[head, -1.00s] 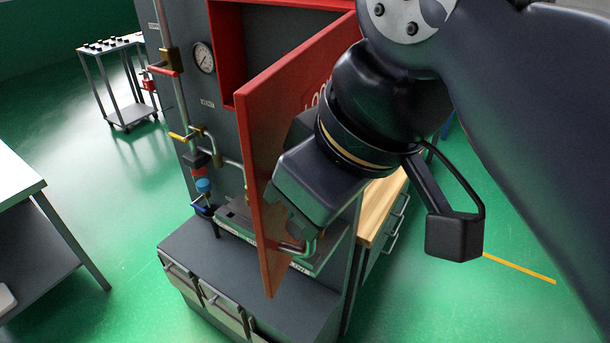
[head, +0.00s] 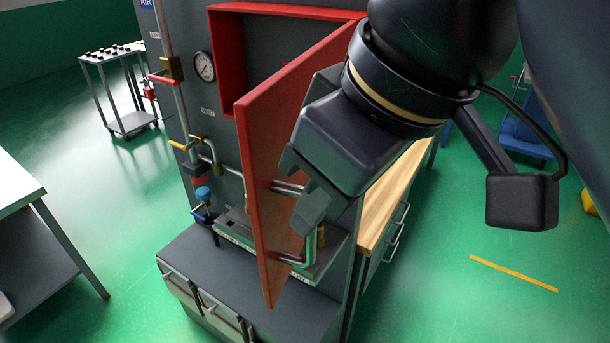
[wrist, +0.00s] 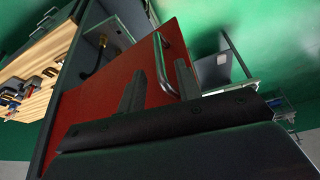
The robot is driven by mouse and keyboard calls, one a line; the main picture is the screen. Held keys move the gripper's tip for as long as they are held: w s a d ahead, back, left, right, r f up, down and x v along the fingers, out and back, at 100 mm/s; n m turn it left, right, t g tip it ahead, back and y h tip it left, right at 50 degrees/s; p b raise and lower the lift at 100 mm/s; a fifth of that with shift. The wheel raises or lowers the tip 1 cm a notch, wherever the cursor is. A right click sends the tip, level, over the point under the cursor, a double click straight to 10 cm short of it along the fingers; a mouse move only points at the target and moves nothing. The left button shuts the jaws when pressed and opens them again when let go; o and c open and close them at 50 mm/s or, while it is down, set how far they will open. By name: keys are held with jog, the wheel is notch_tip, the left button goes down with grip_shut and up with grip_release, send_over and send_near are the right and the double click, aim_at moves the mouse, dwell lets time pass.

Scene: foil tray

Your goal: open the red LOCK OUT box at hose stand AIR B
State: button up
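The red LOCK OUT box (head: 228,60) is on the grey hose stand panel. Its red door (head: 258,150) stands swung wide open toward me, showing the box's grey inside. A C-shaped metal handle (head: 309,245) is on the door's right-hand face; part of it is hidden behind a finger. My gripper (head: 300,182) is beside this face at the handle, its fingers spread. In the wrist view, the handle (wrist: 161,65) shows between the open fingertips (wrist: 158,78), against the red door (wrist: 100,100). I cannot tell whether a finger touches it.
A gauge (head: 204,65), pipes and valves with a yellow lever (head: 179,145) are left of the door. Grey bins (head: 225,310) are below. A wooden-topped bench (head: 385,195) stands right behind.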

aim_at(309, 256)
jog(key=p+v, duration=0.2)
jog(key=v, duration=0.4)
dwell(0.3)
jog(key=b+x, duration=0.2)
jog(key=x, duration=0.8)
jog(key=shift+a+f, duration=0.1)
jog(key=shift+f, duration=0.15)
jog(key=shift+w+a, duration=0.1)
jog(key=shift+a, duration=0.1)
jog(key=shift+d, duration=0.15)
